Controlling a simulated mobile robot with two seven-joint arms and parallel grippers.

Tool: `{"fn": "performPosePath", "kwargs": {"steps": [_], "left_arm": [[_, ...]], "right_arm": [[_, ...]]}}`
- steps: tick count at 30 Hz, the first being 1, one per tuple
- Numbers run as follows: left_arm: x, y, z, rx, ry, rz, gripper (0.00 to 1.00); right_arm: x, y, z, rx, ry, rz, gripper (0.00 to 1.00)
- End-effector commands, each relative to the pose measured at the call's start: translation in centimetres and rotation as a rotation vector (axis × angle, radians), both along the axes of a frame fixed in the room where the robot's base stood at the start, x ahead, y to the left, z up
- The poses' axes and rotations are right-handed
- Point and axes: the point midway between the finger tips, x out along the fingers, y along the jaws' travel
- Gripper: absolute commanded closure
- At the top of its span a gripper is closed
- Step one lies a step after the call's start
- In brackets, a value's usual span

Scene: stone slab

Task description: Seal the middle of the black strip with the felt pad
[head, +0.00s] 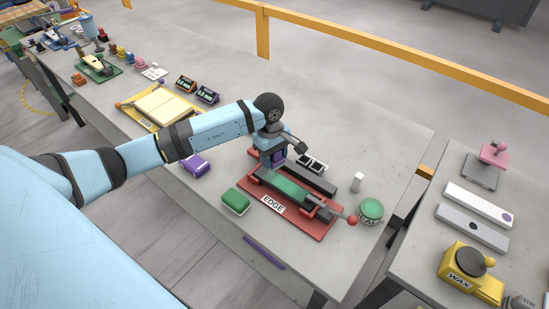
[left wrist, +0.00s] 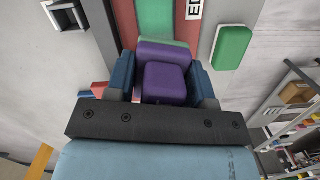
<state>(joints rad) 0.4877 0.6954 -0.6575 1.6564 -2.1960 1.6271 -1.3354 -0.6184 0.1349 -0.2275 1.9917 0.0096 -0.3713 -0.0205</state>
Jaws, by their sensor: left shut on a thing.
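My left gripper (head: 273,160) is shut on a purple block (left wrist: 165,82), which may be the felt pad. In the left wrist view the block sits between the two blue fingers. In the head view the gripper is over the left end of the red fixture (head: 316,229) labelled EDGE. A green strip (head: 287,188) is clamped there. A long dark bar (head: 311,179), likely the black strip, lies along the fixture's far side. The gripper hides its left end. Whether the purple block touches anything is unclear. My right gripper is not in view.
A green pad (head: 236,201) with a pale base lies left of the fixture. A green SEAL tin (head: 370,210) and a small white block (head: 357,182) stand to the right. Another purple object (head: 196,165) lies left of the gripper. A yellow-framed board (head: 160,105) is farther back.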

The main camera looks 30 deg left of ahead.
Motion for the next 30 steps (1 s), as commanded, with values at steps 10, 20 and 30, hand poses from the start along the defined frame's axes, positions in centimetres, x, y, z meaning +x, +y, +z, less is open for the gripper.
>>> {"fn": "performPosePath", "kwargs": {"steps": [10, 20, 30], "left_arm": [[0.1, -0.1, -3.8, 0.001, -0.001, 0.000, 0.74], [0.1, -0.3, -5.7, 0.000, 0.000, 0.000, 0.74], [0.1, -0.3, -5.6, -0.001, 0.000, 0.000, 0.74]], "right_arm": [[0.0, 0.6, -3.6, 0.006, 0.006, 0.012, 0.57], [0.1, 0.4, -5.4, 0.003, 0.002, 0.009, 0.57], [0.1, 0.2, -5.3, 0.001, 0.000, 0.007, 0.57]]}}
